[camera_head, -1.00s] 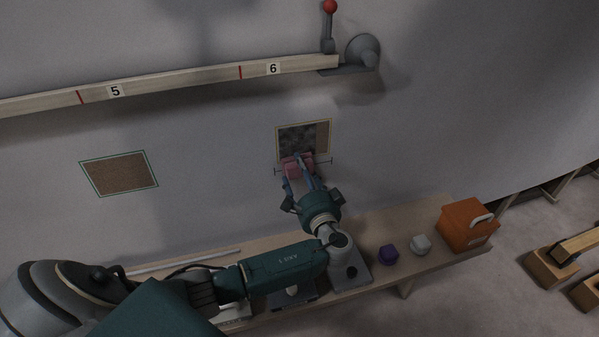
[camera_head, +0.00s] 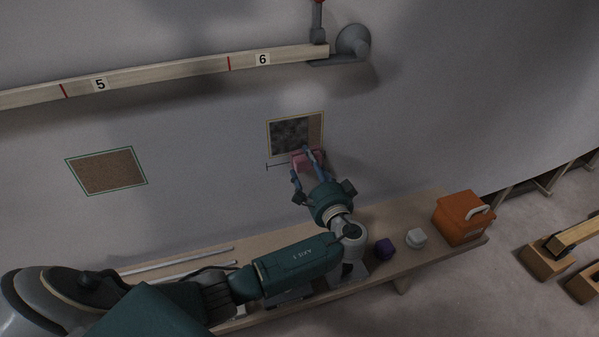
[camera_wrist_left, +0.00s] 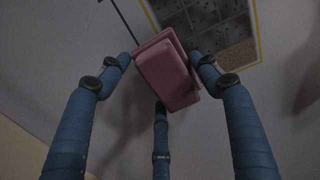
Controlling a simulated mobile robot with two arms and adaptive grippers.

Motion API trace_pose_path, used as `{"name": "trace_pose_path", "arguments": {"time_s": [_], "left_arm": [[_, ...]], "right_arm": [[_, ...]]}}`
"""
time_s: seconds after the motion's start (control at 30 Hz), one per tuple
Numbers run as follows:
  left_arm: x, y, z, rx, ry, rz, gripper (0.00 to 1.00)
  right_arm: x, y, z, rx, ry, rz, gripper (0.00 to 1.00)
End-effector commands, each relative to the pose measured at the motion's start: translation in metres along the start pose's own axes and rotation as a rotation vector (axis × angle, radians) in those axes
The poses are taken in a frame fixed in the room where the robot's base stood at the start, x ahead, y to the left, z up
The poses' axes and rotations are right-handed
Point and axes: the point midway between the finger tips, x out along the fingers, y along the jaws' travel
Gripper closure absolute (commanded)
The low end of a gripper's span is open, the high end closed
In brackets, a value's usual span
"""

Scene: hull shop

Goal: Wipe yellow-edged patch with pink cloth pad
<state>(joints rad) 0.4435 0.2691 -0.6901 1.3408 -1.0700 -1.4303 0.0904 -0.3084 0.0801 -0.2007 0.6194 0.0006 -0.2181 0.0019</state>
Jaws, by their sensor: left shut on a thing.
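The yellow-edged patch (camera_head: 290,133) is on the grey wall, right of centre in the head view. Most of it is mottled dark grey, with a brown speckled strip at its right side. It also shows at the top of the left wrist view (camera_wrist_left: 212,22). My left gripper (camera_head: 308,164) is shut on the pink cloth pad (camera_head: 300,159), which also shows between the fingers in the left wrist view (camera_wrist_left: 165,75). The pad is at the patch's lower edge; I cannot tell whether it touches the wall. My right gripper is not in view.
A green-edged brown patch (camera_head: 107,171) is on the wall to the left. A wooden batten (camera_head: 180,75) runs above.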

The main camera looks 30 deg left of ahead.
Motion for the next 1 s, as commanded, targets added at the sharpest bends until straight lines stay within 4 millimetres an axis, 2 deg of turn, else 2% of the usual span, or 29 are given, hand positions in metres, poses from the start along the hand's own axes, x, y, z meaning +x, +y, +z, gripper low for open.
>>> {"name": "trace_pose_path", "arguments": {"time_s": [1.0], "left_arm": [[0.012, -0.001, -0.001, 0.001, -0.001, -0.001, 0.6]], "right_arm": [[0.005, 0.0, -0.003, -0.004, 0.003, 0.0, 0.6]]}}
